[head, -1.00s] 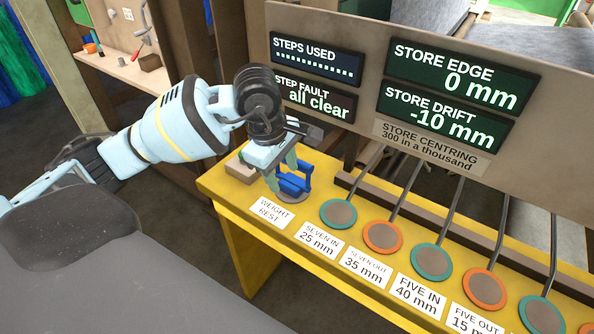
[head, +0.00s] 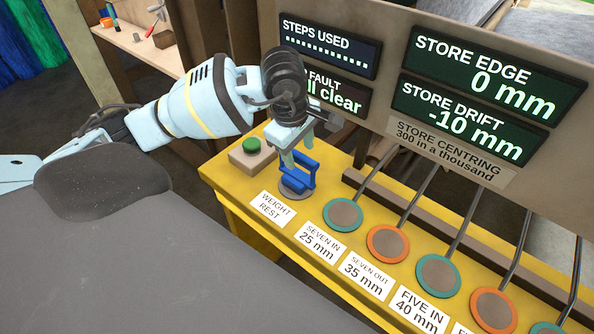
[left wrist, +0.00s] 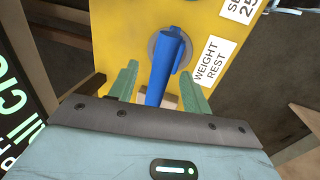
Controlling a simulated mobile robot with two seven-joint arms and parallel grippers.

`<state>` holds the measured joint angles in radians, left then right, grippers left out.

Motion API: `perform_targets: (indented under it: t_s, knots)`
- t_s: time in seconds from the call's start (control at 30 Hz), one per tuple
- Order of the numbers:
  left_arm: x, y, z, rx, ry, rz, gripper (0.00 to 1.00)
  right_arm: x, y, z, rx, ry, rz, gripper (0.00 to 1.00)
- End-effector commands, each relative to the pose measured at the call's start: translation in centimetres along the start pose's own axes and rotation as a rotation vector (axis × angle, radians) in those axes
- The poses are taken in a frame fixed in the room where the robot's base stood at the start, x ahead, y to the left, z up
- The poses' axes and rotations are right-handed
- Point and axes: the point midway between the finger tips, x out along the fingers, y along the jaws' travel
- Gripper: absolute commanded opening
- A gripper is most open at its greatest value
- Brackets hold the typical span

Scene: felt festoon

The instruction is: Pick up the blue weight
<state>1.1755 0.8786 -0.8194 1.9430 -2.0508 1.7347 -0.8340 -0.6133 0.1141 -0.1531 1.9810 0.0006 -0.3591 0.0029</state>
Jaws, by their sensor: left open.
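The blue weight (head: 300,174) stands upright on a round grey rest (head: 297,192) on the yellow bench, behind the "WEIGHT REST" label (head: 272,208). My left gripper (head: 297,157) is open and pointing down at the top of the weight. In the left wrist view the gripper's green fingers (left wrist: 160,88) lie on either side of the blue weight (left wrist: 166,62), with gaps visible beside it. Whether a finger touches the weight is unclear. My right gripper is not in view.
A display board (head: 450,90) stands close behind.

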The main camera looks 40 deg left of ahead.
Motion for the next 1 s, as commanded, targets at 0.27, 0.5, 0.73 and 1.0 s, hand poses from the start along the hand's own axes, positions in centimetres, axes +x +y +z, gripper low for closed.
perform_targets:
  t_s: [0.27, 0.5, 0.73, 1.0]
  knots:
    - [3.5, -0.2, -0.4, -0.001, -0.001, -0.003, 0.48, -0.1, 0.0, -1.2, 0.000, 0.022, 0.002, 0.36]
    - [5.1, -0.2, -0.4, 0.000, 0.000, -0.001, 0.48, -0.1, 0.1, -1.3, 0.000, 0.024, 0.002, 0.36]
    - [5.1, -0.2, -0.4, 0.000, 0.000, -0.001, 0.42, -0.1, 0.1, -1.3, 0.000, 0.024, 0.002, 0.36]
    - [5.0, -0.2, -0.4, 0.000, 0.000, -0.001, 0.07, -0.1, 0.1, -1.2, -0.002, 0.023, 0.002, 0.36]
